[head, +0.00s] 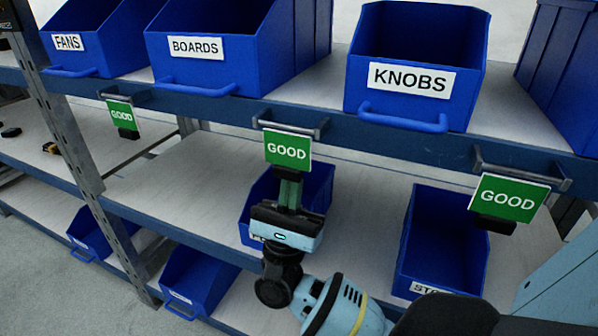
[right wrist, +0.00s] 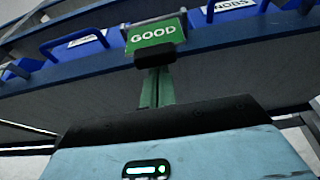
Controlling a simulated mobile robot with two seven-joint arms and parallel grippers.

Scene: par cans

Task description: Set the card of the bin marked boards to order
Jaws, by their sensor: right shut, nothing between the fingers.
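The blue bin marked BOARDS (head: 240,65) stands on the upper shelf in the head view. A green card reading GOOD (head: 288,148) hangs from a handle-like holder on the shelf edge, below and right of that bin. The card also shows in the right wrist view (right wrist: 156,34), with a dark tab at its lower edge. My right gripper (head: 289,182) is shut and empty, its fingers pointing up just below the tab. In the right wrist view the fingers (right wrist: 156,85) reach up to the tab; I cannot tell whether they touch it. My left gripper is out of view.
Bins marked FANS (head: 85,40) and KNOBS (head: 415,70) flank the boards bin. Other GOOD cards hang at left (head: 123,117) and right (head: 509,199). Blue bins stand on the shelf below, one (head: 315,195) behind my right gripper. The upper shelf edge (head: 215,108) runs above the gripper.

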